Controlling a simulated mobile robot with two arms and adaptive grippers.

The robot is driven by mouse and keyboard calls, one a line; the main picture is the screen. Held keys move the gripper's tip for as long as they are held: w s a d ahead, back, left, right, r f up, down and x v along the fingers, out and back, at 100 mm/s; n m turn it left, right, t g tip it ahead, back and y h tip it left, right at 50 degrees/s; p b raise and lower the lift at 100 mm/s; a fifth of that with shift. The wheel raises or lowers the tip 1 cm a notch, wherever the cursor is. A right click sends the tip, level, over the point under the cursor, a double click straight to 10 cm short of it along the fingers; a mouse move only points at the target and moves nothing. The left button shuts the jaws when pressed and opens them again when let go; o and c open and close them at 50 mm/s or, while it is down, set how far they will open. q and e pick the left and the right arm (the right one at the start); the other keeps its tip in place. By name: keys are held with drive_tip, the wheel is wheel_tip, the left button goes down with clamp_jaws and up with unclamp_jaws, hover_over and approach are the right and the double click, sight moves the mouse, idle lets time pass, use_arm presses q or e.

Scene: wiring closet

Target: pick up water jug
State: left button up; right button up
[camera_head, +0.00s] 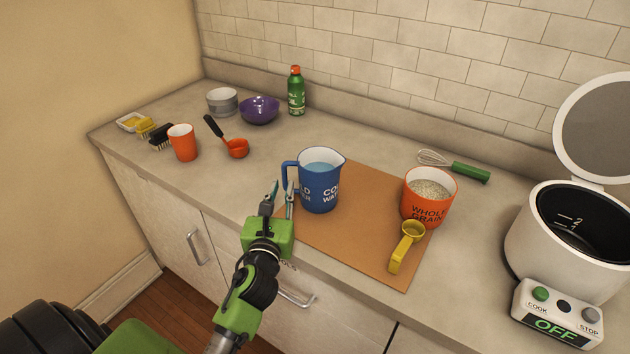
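The water jug (320,185) is blue, marked "COLD WATER", and holds pale blue water. It stands upright on a brown board (350,243), with its handle (287,172) on the left and its spout on the right. My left gripper (281,191) is at the handle side, its fingers pointing away from me towards the handle. The fingers are apart with a gap between them. The right finger overlaps the lower handle in the picture; I cannot tell whether it touches. My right gripper is not in view.
Right of the jug are an orange whole-grain container (430,190), a yellow measuring cup (407,245), a whisk (455,166) and an open cooker (565,235) reading OFF. Behind stand a green bottle (296,92) and purple bowl (259,110). An orange cup (182,143) and scoop (237,147) are left.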

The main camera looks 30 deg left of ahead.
sight(284, 176)
use_arm(q)
drive_tip(key=shift+w+a, duration=0.15)
drive_tip(key=shift+w, duration=0.15)
drive_tip(key=shift+w+a+r+p, duration=0.2)
drive_tip(key=shift+w+p, duration=0.05)
drive_tip(key=shift+w, duration=0.15)
drive_tip(key=shift+w+a+r+p, duration=0.2)
drive_tip(key=shift+w, duration=0.15)
drive_tip(key=x, duration=0.3)
drive_tip(key=shift+w+a+f+p, duration=0.1)
drive_tip(key=shift+f+p, duration=0.05)
drive_tip(key=shift+p, duration=0.15)
drive_tip(key=shift+w, duration=0.1)
clamp_jaws()
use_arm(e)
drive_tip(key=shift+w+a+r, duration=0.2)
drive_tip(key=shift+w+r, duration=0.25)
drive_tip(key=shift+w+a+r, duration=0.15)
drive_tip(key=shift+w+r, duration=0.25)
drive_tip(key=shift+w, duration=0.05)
